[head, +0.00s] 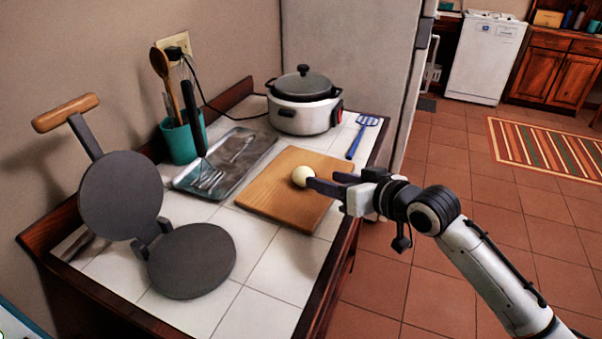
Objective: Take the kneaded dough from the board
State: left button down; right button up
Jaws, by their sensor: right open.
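A small pale ball of dough (301,176) sits on the wooden board (272,202), near its middle right. My right gripper (325,182) reaches in from the right over the board's right side. Its dark fingers are open and point left at the dough, with one fingertip right beside the ball. I cannot tell whether that finger touches the dough. My left gripper is not in view.
Left of the board stand an open tortilla press (190,262), a metal tray (180,181) and a teal utensil cup (181,146). Free white tiles lie in front of the board.

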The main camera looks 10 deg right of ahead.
aim_at(303, 176)
jog(key=shift+x, duration=3.45)
jog(key=shift+s+a+f, duration=0.15)
jog(key=shift+a, duration=0.05)
jog(key=c, duration=0.8)
